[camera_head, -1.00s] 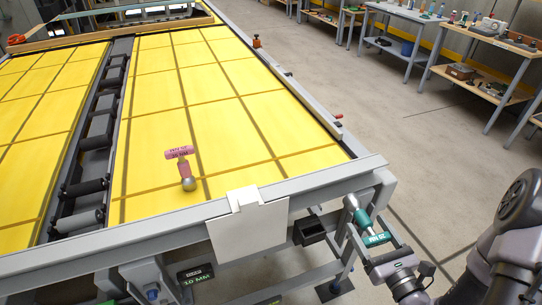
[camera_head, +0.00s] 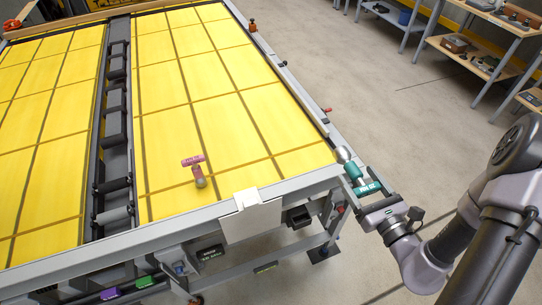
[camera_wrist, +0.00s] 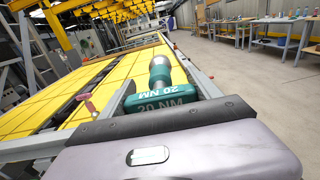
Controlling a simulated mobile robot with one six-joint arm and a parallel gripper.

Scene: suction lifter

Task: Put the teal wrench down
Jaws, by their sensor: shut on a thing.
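The teal wrench (camera_head: 355,175) has a silver round head and a teal T-handle marked 20 NM. My gripper (camera_head: 370,191) is shut on its handle and holds it beside the near right corner of the yellow table (camera_head: 270,115). In the wrist view the wrench (camera_wrist: 161,90) sits between the two fingers of my gripper (camera_wrist: 163,98), its silver head pointing away. A pink wrench (camera_head: 197,170) of similar shape stands on the yellow surface near the front edge; it shows at the left in the wrist view (camera_wrist: 89,105).
A white plate (camera_head: 254,218) hangs over the front rail. A small dark open holder (camera_head: 298,215) is fixed below the rail, right of it. Purple (camera_head: 110,293) and green (camera_head: 143,282) items lie low at the front. Workbenches (camera_head: 470,45) stand behind right; the floor between is clear.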

